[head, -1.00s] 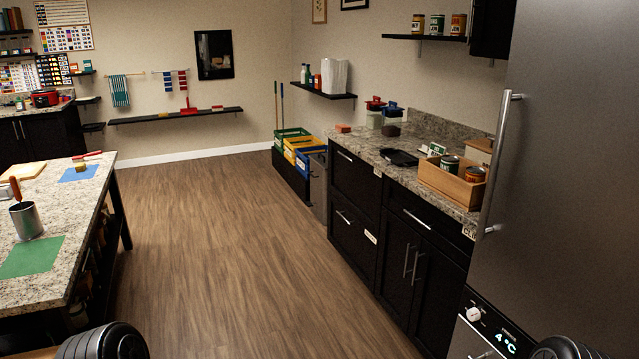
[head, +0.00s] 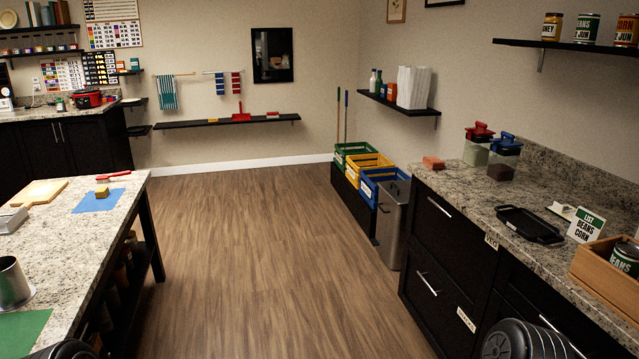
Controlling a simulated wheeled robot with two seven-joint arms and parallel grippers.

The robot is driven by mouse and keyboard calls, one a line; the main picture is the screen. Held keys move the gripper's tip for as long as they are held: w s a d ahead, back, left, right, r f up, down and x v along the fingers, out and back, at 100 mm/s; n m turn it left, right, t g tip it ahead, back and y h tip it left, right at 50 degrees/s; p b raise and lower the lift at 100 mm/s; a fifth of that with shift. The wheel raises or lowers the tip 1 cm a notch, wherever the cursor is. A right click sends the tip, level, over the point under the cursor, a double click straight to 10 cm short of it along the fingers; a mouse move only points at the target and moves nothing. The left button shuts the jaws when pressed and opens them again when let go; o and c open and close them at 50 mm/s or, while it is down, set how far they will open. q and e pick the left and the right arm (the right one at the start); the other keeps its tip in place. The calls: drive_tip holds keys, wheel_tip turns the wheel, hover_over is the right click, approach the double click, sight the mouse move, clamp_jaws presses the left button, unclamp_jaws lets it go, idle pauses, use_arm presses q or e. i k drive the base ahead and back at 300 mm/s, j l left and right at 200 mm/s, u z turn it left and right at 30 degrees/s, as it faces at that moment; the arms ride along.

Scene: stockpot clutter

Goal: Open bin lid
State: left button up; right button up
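A tall grey metal bin (head: 393,232) stands on the floor at the end of the right counter, just in front of the blue crate. Its top (head: 398,190) looks covered, with a small handle-like part on it; the lid appears down, though it is small in the picture. Neither gripper is in the head view. Only dark rounded parts of my own arms show at the bottom edge, well short of the bin.
Green (head: 350,152), yellow (head: 366,165) and blue (head: 384,183) crates stand on a low dark base behind the bin. The granite counter (head: 470,190) runs along the right, the island (head: 85,235) along the left. The wooden floor (head: 265,250) between them is clear.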

sight(409, 188)
drive_tip(key=i+z, duration=0.1)
drive_tip(key=i, duration=1)
drive_tip(key=i+j, duration=0.2)
drive_tip(key=i, duration=0.9)
drive_tip(key=i+j+z, duration=0.1)
drive_tip(key=i+z, duration=0.25)
drive_tip(key=i+j+z, duration=0.25)
drive_tip(key=i+z, duration=0.15)
drive_tip(key=i, duration=0.15)
drive_tip(key=i+j+z, duration=0.35)
drive_tip(key=i+z, duration=0.1)
drive_tip(key=z, duration=0.3)
drive_tip(key=i+j+z, duration=0.1)
drive_tip(key=z, duration=0.3)
drive_tip(key=i+j+z, duration=0.15)
drive_tip(key=j, duration=0.15)
drive_tip(key=i+j+z, duration=0.3)
drive_tip(key=j, duration=0.35)
drive_tip(key=i+j+z, duration=0.15)
drive_tip(key=j, duration=0.2)
drive_tip(key=i+j+z, duration=0.15)
drive_tip(key=j, duration=0.2)
drive_tip(key=i+j, duration=0.1)
drive_tip(key=j, duration=0.4)
